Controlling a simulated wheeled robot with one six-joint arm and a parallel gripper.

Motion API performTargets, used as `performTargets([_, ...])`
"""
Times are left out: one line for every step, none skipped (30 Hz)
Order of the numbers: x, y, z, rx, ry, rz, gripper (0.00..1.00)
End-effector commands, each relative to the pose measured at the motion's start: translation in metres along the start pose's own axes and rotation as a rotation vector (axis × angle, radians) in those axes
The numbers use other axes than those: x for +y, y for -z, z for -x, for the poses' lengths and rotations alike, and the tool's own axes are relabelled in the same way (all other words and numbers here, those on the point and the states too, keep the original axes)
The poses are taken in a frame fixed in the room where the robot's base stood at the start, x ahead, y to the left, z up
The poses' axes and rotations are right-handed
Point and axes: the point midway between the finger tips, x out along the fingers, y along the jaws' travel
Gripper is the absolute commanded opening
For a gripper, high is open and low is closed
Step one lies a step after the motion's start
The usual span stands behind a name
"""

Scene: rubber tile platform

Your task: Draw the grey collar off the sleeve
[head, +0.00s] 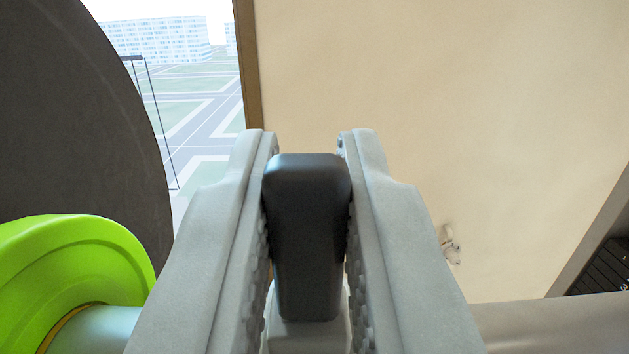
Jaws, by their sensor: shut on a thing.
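My gripper (308,146) is in the middle of the head view, its two pale grey fingers pointing up the picture. The fingers are shut on a dark grey block (307,215) with rounded edges, touching it on both sides. The block sits upright between the fingers, with a paler piece below it. I cannot tell whether the block is part of the grey collar. A bright green round piece (70,265) is at the lower left, with a pale blue-grey cylinder (98,330) in front of it. I cannot tell whether this cylinder is the sleeve.
A large dark grey rounded surface (75,110) fills the upper left. A cream wall (470,100) with a brown edge lies behind the gripper. A pale grey bar (560,325) crosses the lower right, near a dark slatted thing (605,268). Distant buildings show at the top left.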

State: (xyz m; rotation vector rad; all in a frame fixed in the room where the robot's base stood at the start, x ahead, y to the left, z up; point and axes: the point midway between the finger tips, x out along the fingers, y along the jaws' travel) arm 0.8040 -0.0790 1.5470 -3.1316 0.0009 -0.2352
Motion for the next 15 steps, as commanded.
performTargets([0.003,-0.001,-0.001,-0.002,-0.001,0.000,0.00])
performTargets([0.004,-0.001,-0.001,-0.001,-0.001,0.000,0.00])
performTargets([0.006,-0.001,-0.001,-0.001,0.000,0.000,0.00])
performTargets([0.007,-0.001,-0.001,-0.001,0.000,0.000,0.00])
performTargets([0.009,-0.001,-0.001,-0.001,0.000,0.000,0.00])
performTargets([0.011,-0.001,-0.001,-0.001,0.000,-0.001,0.00])
performTargets([0.013,-0.001,-0.001,-0.001,0.000,0.000,0.00])
performTargets([0.014,-0.001,-0.001,-0.002,-0.001,0.000,0.00])
performTargets([0.016,-0.001,-0.001,-0.002,-0.001,0.000,0.00])
performTargets([0.018,-0.001,-0.001,-0.002,-0.001,-0.001,0.00])
performTargets([0.019,-0.001,-0.001,-0.002,-0.001,-0.001,0.00])
performTargets([0.021,-0.001,-0.001,-0.002,-0.001,0.000,0.00])
performTargets([0.022,-0.001,-0.001,-0.002,-0.001,0.000,0.00])
performTargets([0.023,-0.001,-0.001,-0.002,0.000,0.000,0.00])
performTargets([0.025,-0.001,-0.001,-0.002,0.000,-0.001,0.00])
